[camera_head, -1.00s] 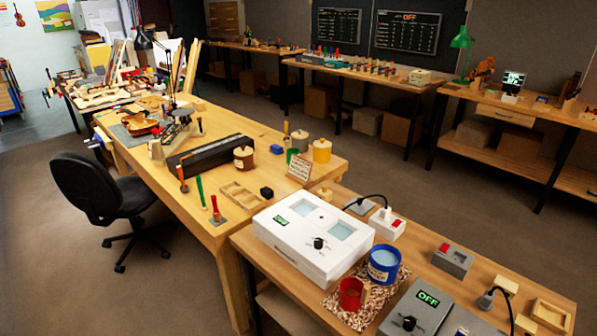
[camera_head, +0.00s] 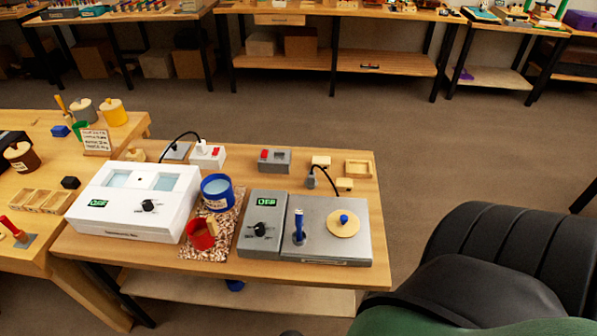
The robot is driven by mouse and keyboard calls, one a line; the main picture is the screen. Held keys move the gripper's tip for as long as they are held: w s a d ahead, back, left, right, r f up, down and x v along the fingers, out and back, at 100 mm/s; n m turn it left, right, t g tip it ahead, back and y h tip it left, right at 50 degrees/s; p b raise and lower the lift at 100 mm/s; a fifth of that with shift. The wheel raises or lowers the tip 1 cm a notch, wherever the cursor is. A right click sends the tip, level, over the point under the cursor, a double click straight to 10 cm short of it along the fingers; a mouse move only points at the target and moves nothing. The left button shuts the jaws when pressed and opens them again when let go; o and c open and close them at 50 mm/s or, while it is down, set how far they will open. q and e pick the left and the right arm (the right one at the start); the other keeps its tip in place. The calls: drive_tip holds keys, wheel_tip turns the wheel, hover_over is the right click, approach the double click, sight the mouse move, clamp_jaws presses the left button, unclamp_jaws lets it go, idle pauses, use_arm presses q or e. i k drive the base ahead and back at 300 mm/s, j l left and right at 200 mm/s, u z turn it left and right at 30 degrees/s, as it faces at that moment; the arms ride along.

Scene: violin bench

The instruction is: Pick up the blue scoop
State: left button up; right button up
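No object is clearly recognizable as a scoop. A small blue object (camera_head: 235,285) is partly visible on the low shelf under the near bench; its shape is too small to tell. An upright blue-handled item (camera_head: 299,228) stands on the left of a grey plate device (camera_head: 352,248), beside a round tan lid with a blue knob (camera_head: 343,222). A blue pot (camera_head: 217,191) with pale blue contents stands on a speckled mat (camera_head: 222,248), behind a red cup (camera_head: 202,234). Neither of my grippers is in view.
A white box with a dial (camera_head: 137,201) and a grey control box (camera_head: 263,226) stand on the bench (camera_head: 372,190). A dark padded chair (camera_head: 510,255) fills the lower right. Open floor (camera_head: 330,115) lies behind the bench. A wooden workbench (camera_head: 30,190) adjoins at left.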

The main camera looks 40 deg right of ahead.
sight(298, 235)
drive_tip(key=z, duration=1.25)
drive_tip(key=k+j+z, duration=0.3)
drive_tip(key=j, duration=0.3)
drive_tip(key=k+j+z, duration=0.25)
drive_tip(key=j, duration=0.25)
drive_tip(key=k+j+z, duration=0.3)
drive_tip(key=k+j, duration=0.15)
